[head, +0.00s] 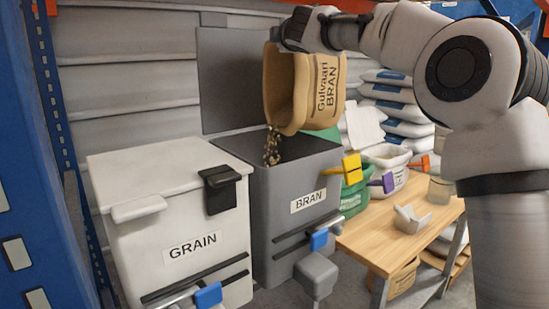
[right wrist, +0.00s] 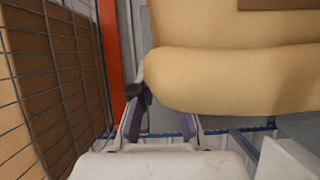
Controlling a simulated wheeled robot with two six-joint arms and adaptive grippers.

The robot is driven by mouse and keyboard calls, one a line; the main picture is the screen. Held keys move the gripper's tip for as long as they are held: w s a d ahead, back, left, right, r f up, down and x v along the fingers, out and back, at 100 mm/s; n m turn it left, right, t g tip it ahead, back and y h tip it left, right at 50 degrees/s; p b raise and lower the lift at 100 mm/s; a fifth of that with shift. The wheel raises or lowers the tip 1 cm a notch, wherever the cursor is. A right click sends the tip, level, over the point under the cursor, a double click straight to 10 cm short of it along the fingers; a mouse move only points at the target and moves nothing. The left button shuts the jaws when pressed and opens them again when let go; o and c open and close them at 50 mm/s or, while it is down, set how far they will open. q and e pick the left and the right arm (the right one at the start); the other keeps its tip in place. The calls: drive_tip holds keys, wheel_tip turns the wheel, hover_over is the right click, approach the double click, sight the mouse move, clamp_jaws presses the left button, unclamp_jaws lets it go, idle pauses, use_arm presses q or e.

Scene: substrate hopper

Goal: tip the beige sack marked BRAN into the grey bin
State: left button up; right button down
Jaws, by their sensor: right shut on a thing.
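The beige sack marked BRAN (head: 322,90) is tipped over the grey bin marked BRAN (head: 305,180), mouth downward. A thin stream of flakes (head: 272,148) falls from its mouth into the open bin. My right gripper (head: 297,30) is shut on the sack's upper end, with the arm coming in from the right. In the right wrist view the sack (right wrist: 235,80) fills the upper right, by the fingers of my right gripper (right wrist: 162,122). The inside of the sack and the bin's fill level are hidden. My left gripper is not in view.
The grey bin's lid (head: 235,75) stands open behind it. A closed white bin marked GRAIN (head: 170,200) stands to the left. Stacked sacks (head: 400,110) lie behind.

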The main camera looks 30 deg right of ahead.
drive_tip(key=a+f+n+t+b, duration=0.1)
drive_tip(key=a+n+b, duration=0.3)
drive_tip(key=a+b, duration=0.4)
drive_tip(key=shift+a+f+t, duration=0.2)
drive_tip(key=shift+f+t, duration=0.1)
drive_tip(key=shift+f, duration=0.4)
idle(0.7)
